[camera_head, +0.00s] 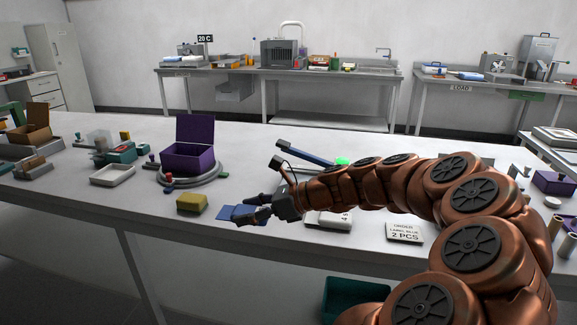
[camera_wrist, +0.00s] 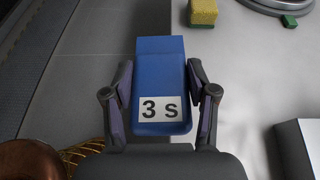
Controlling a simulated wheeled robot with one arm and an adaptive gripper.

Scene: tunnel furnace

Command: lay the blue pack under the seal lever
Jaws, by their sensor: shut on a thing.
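The blue pack (camera_head: 228,212) is near the front edge of the table, beyond the tips of my gripper (camera_head: 250,210). In the wrist view the pack (camera_wrist: 160,60) bears a white "3 s" label, and my gripper (camera_wrist: 160,88) is shut on its two sides. A raised blue bar with a dark end (camera_head: 305,152), which looks like the seal lever, slants up behind my forearm. A pale unit marked "4 S" (camera_head: 328,218) sits to the right of my gripper. My arm hides the join between bar and unit.
A yellow sponge (camera_head: 192,203) lies left of the pack. A white tray (camera_head: 113,174) is further left. An order card "label blue 2 pcs" (camera_head: 404,232) lies at the right. The table's front edge is close.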

